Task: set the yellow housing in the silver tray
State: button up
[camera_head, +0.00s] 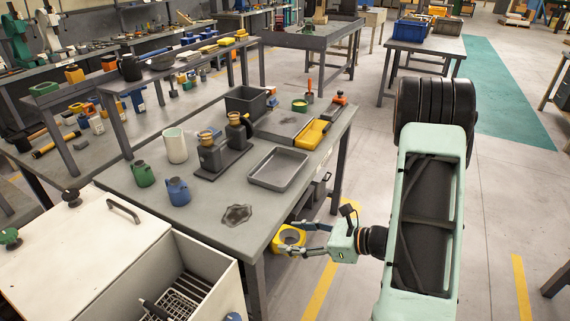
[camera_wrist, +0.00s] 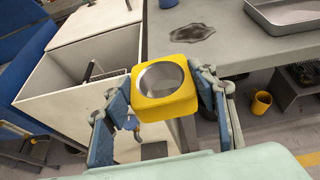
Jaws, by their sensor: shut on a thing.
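The yellow housing (camera_head: 290,238) is a rounded yellow block with a large round bore. My gripper (camera_head: 291,246) is shut on it and holds it in the air, off the table's right side near the front corner. In the wrist view the housing (camera_wrist: 163,84) sits between the two fingers of my gripper (camera_wrist: 165,105), with its bore facing up toward the camera. The silver tray (camera_head: 278,169) lies on the grey table, behind the housing in the head view, and looks empty. Part of the tray (camera_wrist: 287,14) also shows at the top right of the wrist view.
A dark stain (camera_head: 237,215) marks the table's near end. Blue (camera_head: 178,191) and green (camera_head: 144,174) housings, a white cylinder (camera_head: 175,145) and a dark fixture (camera_head: 222,160) stand left of the tray. A white open box (camera_head: 197,270) stands at front left.

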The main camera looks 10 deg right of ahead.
aim_at(279, 170)
jog(key=i+l, duration=1)
